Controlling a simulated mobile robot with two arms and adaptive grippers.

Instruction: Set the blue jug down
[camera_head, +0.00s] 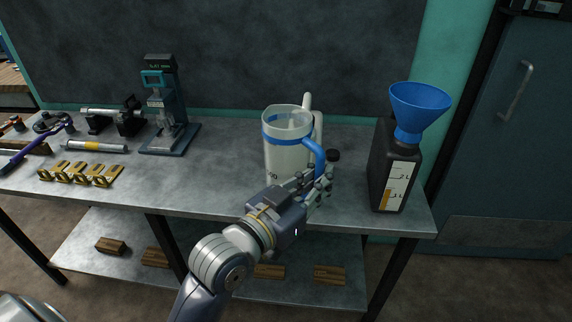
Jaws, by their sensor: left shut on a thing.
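The blue jug (287,157) is a pale, translucent jug with a blue band near its rim and a blue handle on its right side. It is upright at the middle right of the metal workbench (215,176). My left gripper (322,178) is shut on the jug's blue handle, in front and to the right of its body. The gripper and wrist hide the jug's lower right part. I cannot tell whether its base touches the bench top. My right gripper is not in view.
A dark container (384,170) with a blue funnel (419,104) stands to the right of the jug. A blue press-like tool (166,112), brass-coloured brackets (82,174) and several hand tools occupy the left. Bare bench lies between the press and jug. Wooden blocks lie on the lower shelf (208,276).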

